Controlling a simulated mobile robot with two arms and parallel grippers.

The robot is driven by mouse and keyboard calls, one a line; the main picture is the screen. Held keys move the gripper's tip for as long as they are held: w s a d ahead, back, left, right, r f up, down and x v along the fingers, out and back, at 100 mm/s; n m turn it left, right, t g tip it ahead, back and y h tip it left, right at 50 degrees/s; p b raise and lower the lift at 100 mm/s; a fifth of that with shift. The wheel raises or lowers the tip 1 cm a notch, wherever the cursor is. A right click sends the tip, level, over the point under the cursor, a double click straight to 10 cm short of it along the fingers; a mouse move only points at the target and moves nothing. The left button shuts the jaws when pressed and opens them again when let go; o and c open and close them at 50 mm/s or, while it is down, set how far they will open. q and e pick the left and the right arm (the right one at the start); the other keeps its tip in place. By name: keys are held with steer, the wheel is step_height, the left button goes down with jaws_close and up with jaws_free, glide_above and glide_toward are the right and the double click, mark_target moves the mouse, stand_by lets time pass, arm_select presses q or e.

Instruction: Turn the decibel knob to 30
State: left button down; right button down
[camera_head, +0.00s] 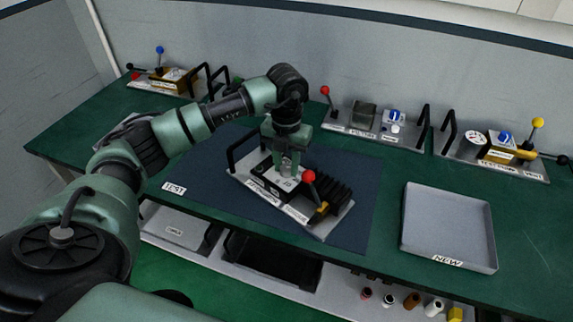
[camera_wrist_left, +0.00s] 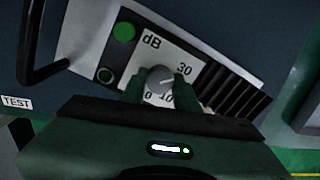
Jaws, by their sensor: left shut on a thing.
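The microwave generator (camera_head: 262,180) sits on the dark blue mat marked TEST, with a black handle, a red-tipped lever and black fins. Its decibel knob (camera_wrist_left: 161,76) is a grey round knob on a white dB panel (camera_wrist_left: 184,54) with 0, 10 and 30 readable. My left gripper (camera_head: 287,168) comes down from above onto the panel. In the left wrist view its green fingers (camera_wrist_left: 158,92) are shut on the knob, one on each side. The fingers cover part of the scale, and I cannot tell which number the knob points at. My right gripper is not in view.
An empty grey tray marked NEW (camera_head: 450,225) lies at the right of the green bench (camera_head: 370,175). More units with levers and handles stand along the back wall, such as one at the right (camera_head: 495,150). The mat (camera_head: 350,170) is clear around the generator.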

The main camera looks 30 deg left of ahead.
mark_target(286, 168)
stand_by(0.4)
arm_select(q)
steer(key=c, duration=1.1)
jaws_free()
steer(key=shift+r, duration=0.1)
steer(key=shift+o, duration=0.2)
step_height(286, 168, up, 7)
steer(key=shift+f+b, duration=0.1)
steer(key=shift+b, duration=0.8)
steer(key=shift+r, duration=0.5)
steer(key=shift+f, duration=0.1)
